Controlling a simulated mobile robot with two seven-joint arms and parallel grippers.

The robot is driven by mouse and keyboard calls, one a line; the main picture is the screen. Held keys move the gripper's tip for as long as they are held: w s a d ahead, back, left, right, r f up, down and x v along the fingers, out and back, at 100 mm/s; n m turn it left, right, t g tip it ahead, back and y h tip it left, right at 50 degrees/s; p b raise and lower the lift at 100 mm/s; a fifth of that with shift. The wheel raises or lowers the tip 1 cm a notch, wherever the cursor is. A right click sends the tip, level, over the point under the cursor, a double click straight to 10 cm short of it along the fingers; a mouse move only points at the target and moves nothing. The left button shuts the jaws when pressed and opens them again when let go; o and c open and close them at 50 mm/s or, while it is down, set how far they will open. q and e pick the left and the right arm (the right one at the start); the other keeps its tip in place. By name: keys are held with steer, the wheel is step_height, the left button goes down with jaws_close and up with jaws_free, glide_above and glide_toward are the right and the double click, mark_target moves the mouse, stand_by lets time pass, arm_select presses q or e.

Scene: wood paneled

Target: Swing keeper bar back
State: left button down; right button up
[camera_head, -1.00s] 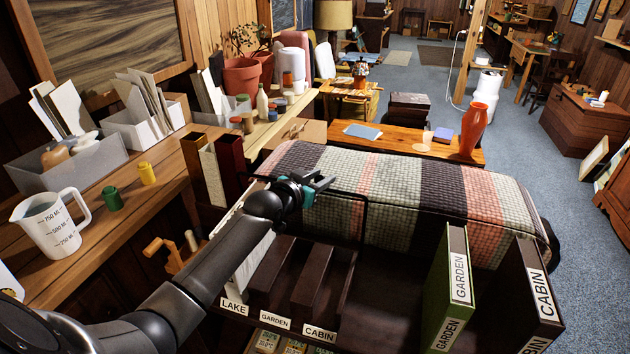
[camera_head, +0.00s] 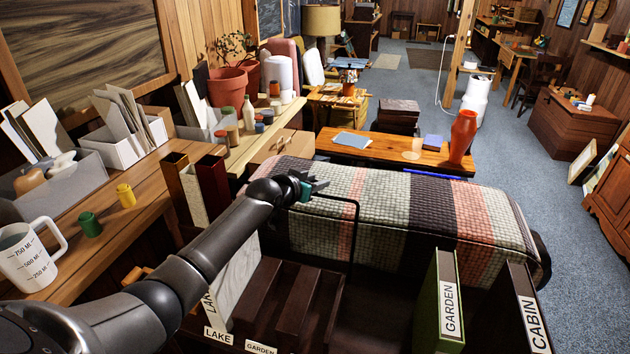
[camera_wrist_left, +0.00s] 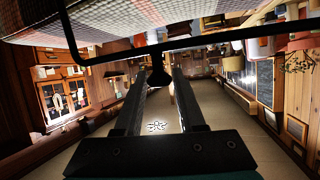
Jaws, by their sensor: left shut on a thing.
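The keeper bar (camera_head: 357,225) is a thin black bent rod standing over the dark file rack (camera_head: 385,305), near the striped bench behind it. In the left wrist view, the bar (camera_wrist_left: 220,40) crosses the top, with a bend at left and a dark knob (camera_wrist_left: 158,77) hanging from it. My left gripper (camera_head: 318,186) is at the bar's upper part in the head view. In the wrist view, its fingers (camera_wrist_left: 161,82) are closed around the knob. The bar's left side is hidden behind my arm. My right gripper is out of view.
A green GARDEN binder (camera_head: 449,297) and a dark CABIN binder (camera_head: 530,310) stand upright in the rack's right part. The padded striped bench (camera_head: 420,205) lies close behind. A measuring jug (camera_head: 28,258) stands on the left wooden counter.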

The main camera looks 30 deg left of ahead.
arm_select(q)
steer(key=shift+w+a+r, duration=0.1)
steer(key=shift+r, duration=0.1)
steer(key=c, duration=0.9)
jaws_free()
steer(key=shift+c, duration=0.2)
steer(key=o, duration=0.3)
steer(key=shift+w+f, duration=0.2)
steer(key=shift+w, duration=0.05)
steer(key=shift+o, duration=0.7)
steer(key=shift+s, duration=0.15)
steer(key=shift+s+r, duration=0.25)
steer(key=shift+s, duration=0.45)
steer(key=p+v, duration=0.2)
steer(key=v, duration=1.1)
steer(key=shift+s+r, duration=0.25)
steer(key=shift+s, duration=0.05)
